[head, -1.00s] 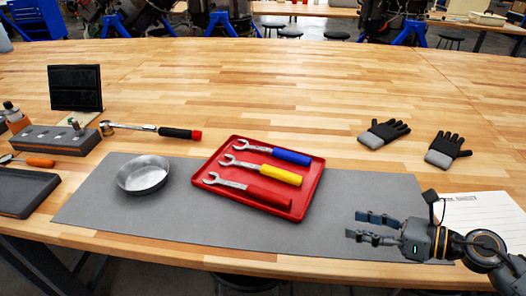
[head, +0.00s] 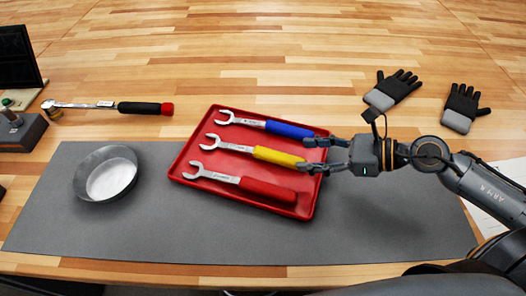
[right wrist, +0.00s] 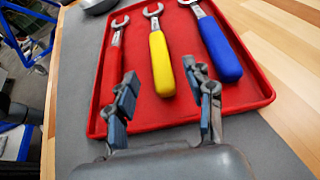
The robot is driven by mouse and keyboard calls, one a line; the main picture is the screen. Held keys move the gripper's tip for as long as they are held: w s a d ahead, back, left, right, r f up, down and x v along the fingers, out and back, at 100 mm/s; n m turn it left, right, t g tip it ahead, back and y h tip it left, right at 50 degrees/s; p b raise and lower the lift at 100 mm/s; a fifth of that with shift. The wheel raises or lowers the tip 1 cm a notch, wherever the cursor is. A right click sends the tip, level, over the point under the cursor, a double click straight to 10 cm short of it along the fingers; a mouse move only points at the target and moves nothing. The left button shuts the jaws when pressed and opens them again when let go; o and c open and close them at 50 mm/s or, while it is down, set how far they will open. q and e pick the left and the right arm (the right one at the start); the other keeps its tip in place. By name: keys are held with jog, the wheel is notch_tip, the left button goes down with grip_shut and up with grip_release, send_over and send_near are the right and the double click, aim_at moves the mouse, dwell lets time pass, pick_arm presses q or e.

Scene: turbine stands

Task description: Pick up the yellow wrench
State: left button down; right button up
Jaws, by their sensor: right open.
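The yellow-handled wrench (head: 252,151) lies in the middle of the red tray (head: 222,193), between the blue-handled wrench (head: 266,124) and the red-handled wrench (head: 243,182). My right gripper (head: 308,155) is open at the tray's right side, near the end of the yellow handle. In the right wrist view my gripper's fingers (right wrist: 159,97) are spread apart with nothing between them, and the yellow wrench (right wrist: 161,62) lies beyond, roughly in line with the gap. My left gripper is not in view.
The tray lies on a grey mat (head: 150,230). A metal bowl (head: 106,173) stands left of the tray. A ratchet (head: 108,106) lies behind the bowl. Black and grey gloves (head: 393,90) lie at the back right. The wood behind the tray is clear.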

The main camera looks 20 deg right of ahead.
aim_at(273, 153)
jog(key=x, duration=0.3)
jog(key=shift+w+a+p, duration=0.2)
jog(key=shift+w+p, duration=0.15)
jog(key=shift+p, duration=0.05)
jog(key=shift+w+a+f, duration=0.2)
jog(key=shift+w+a, duration=0.05)
jog(key=shift+a, duration=0.2)
jog(key=shift+w+a+p, duration=0.2)
jog(key=shift+a+p, duration=0.15)
jog(key=shift+p, duration=0.05)
jog(key=p+x, duration=0.1)
jog(key=x, duration=0.3)
jog(key=shift+a+p, duration=0.2)
jog(key=shift+p, duration=0.2)
jog(key=shift+a+f, duration=0.1)
jog(key=shift+a, duration=0.05)
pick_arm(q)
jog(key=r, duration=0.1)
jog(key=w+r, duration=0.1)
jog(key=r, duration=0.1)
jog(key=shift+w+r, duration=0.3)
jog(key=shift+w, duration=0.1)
pick_arm(e)
grip_shut()
